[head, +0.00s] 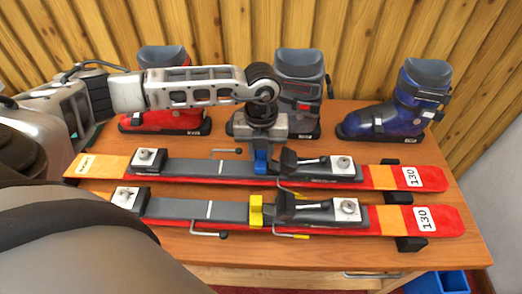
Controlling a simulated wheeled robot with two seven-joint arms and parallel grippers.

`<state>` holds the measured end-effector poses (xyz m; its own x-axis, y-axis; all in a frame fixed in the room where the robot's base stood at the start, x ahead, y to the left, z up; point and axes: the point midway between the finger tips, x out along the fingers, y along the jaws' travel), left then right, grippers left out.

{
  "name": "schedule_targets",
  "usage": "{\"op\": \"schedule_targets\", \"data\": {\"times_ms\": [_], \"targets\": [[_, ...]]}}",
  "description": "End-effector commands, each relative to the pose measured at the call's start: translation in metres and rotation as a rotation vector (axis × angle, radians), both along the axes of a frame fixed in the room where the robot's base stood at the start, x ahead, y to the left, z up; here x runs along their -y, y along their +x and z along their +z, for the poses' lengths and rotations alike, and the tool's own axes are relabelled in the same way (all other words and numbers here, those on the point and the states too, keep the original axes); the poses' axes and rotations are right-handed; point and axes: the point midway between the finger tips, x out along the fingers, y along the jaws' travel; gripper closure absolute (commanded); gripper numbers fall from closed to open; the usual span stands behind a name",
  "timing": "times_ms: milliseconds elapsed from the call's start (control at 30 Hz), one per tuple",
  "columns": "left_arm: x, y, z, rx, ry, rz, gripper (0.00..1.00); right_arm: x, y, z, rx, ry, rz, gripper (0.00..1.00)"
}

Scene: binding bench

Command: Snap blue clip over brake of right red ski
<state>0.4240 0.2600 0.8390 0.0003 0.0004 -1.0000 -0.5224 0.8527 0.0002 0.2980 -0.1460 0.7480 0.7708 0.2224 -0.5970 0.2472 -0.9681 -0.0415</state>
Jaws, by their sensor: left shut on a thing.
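Two red-and-orange skis lie lengthwise on the bench. My left gripper (262,143) points down over the middle of the far ski (378,177), shut on the blue clip (261,163). The blue clip is at the grey binding plate, just left of the black binding piece; I cannot tell whether it is seated. The far ski's brake arms (226,151) stick out on both sides. The near ski (385,219) has a yellow clip (256,211) across its binding, and its brake arm (210,234) shows at the front edge. My right gripper is out of view.
A red boot (165,119), a grey boot (299,70) and a blue boot (393,112) stand along the back of the wooden bench (330,254). Black blocks (410,243) support the skis. A blue bin (438,284) is below at the front right.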

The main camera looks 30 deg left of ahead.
Motion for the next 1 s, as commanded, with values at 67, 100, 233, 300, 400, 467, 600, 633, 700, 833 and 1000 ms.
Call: {"op": "schedule_targets", "data": {"times_ms": [67,100,233,300,400,467,600,633,700,833,1000], "targets": [[0.0,0.0,0.0,0.0,0.0,0.0,1.0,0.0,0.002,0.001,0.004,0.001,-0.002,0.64],[0.0,0.0,-0.001,0.0,0.0,0.0,1.0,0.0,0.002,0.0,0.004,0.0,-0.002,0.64],[0.0,0.0,-0.004,0.0,0.0,0.0,1.0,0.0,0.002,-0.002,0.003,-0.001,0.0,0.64],[0.0,0.0,-0.006,0.0,0.0,0.0,1.0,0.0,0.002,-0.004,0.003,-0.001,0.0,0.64],[0.0,0.0,-0.008,0.0,0.0,0.0,1.0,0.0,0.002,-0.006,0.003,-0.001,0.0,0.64],[0.0,0.0,-0.01,0.0,0.0,0.0,1.0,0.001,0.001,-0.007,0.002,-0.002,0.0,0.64],[0.0,0.0,-0.013,0.0,0.0,0.0,1.0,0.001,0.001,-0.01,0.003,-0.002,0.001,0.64],[0.0,0.0,-0.014,0.0,0.0,0.0,1.0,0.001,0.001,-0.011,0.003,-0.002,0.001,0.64],[0.0,0.0,-0.016,0.0,0.0,0.0,1.0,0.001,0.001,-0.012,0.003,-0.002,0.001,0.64],[0.0,0.0,-0.015,0.0,0.0,0.0,1.0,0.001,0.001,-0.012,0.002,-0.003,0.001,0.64],[0.0,0.0,-0.016,-0.001,-0.001,0.0,1.0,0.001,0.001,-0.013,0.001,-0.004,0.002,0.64]]}}
